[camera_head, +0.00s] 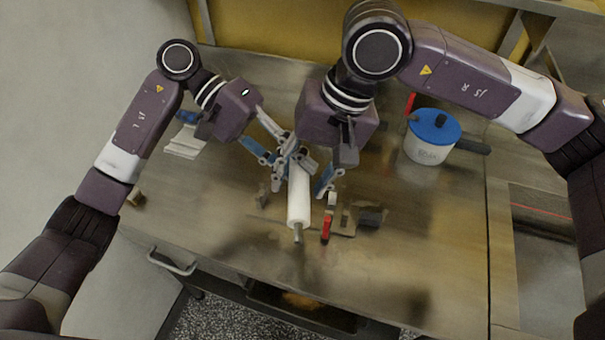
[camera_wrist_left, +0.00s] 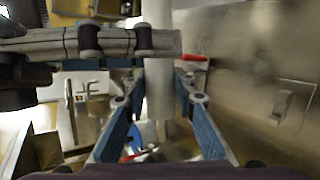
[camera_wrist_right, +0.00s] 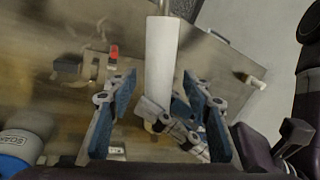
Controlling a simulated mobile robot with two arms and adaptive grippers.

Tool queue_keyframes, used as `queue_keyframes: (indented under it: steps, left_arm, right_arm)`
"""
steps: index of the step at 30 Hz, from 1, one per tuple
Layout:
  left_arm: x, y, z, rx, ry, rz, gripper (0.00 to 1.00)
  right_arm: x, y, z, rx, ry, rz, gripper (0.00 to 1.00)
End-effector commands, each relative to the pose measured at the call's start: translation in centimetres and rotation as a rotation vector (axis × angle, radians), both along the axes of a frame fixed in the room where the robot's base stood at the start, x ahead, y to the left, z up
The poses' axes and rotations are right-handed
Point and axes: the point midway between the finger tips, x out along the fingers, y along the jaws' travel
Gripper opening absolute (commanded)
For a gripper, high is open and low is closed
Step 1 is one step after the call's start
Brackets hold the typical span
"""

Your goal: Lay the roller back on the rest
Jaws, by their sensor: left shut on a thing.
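The white roller (camera_head: 299,200) has a metal shaft end pointing to the front of the table. My left gripper (camera_head: 284,157) is shut on the roller near its far end; the roller also runs between its fingers in the left wrist view (camera_wrist_left: 158,90). My right gripper (camera_wrist_right: 158,90) is open, its fingers apart on either side of the roller, with a left finger also between them. The rest seems to be the low metal fixture (camera_head: 345,214) with small uprights and a red lever (camera_head: 326,230). The roller is over it; I cannot tell whether they touch.
A white tub with a blue lid (camera_head: 432,127) stands right of my right gripper. Folded white cloths (camera_head: 185,142) lie at the left. A dark block (camera_head: 372,215) sits right of the fixture. The front and right of the metal table (camera_head: 420,260) are clear.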

Motion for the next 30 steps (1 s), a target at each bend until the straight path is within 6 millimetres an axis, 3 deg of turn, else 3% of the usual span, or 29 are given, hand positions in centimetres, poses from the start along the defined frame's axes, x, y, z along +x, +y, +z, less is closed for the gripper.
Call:
queue_keyframes:
  steps: [1, 12, 13, 14, 19, 30]
  left_arm:
    - [0.01, -0.02, 0.07, -0.001, 0.000, 0.000, 0.00]
    - [0.00, -0.04, 0.07, -0.001, 0.000, 0.000, 0.00]
    - [0.00, -0.04, 0.07, -0.002, 0.000, 0.000, 0.00]
    - [0.00, -0.05, 0.08, -0.002, 0.000, 0.000, 0.27]
    - [0.00, -0.04, 0.06, -0.001, 0.000, 0.000, 0.45]
    - [0.28, 0.45, 0.37, 0.001, -0.001, 0.001, 0.45]
  right_arm:
    - [0.00, 0.00, 0.02, 0.000, 0.000, 0.000, 0.38]
    - [0.00, 0.03, 0.07, 0.001, 0.000, 0.001, 0.00]
    - [0.00, 0.04, 0.08, 0.001, 0.000, 0.001, 0.00]
    - [0.02, 0.06, 0.14, 0.003, -0.001, 0.001, 0.00]
    - [0.01, 0.04, 0.13, 0.002, -0.001, 0.001, 0.00]
    - [0.02, 0.01, 0.10, 0.001, -0.001, 0.000, 0.00]
